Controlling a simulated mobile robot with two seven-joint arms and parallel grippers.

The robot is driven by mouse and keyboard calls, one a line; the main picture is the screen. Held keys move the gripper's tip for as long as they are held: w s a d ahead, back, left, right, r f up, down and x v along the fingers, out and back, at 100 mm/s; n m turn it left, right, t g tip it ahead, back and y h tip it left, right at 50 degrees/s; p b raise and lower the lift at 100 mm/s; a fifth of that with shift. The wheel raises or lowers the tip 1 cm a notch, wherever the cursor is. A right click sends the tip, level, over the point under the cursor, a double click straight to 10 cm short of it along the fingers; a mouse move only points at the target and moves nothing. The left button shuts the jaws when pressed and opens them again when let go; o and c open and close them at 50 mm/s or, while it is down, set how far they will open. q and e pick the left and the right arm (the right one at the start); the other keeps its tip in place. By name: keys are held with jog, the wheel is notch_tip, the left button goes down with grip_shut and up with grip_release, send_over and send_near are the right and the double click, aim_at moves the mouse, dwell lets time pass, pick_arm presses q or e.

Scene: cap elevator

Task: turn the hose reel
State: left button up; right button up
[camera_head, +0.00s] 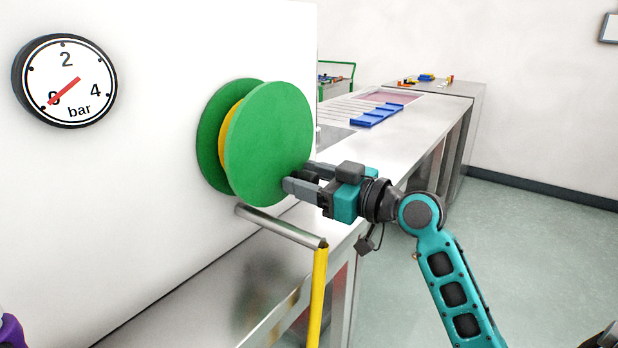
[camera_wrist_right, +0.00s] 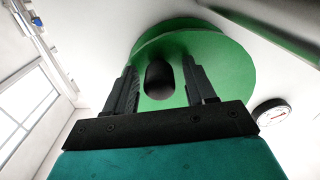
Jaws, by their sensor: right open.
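The green hose reel (camera_head: 270,140) is mounted on the white wall, with a yellow band (camera_head: 229,130) between its two discs. My right gripper (camera_head: 299,177) is at the lower right of the front disc, its fingers pointing at the disc's face. In the right wrist view, a dark handle (camera_wrist_right: 159,82) stands out from the green disc (camera_wrist_right: 222,75) between the two spread fingers. The fingers sit on either side of it with gaps; the gripper is open. In the head view the handle is mostly hidden by the fingers. My left gripper is not in view.
A round gauge (camera_head: 66,81) marked in bar hangs left of the reel, its red needle near 0. A grey bar (camera_head: 282,228) juts out below the reel, with a yellow pipe or hose (camera_head: 317,300) hanging from its end. A long bench (camera_head: 405,130) with blue pieces (camera_head: 377,115) stands behind.

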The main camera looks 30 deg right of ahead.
jog(key=shift+c, duration=0.5)
grip_shut()
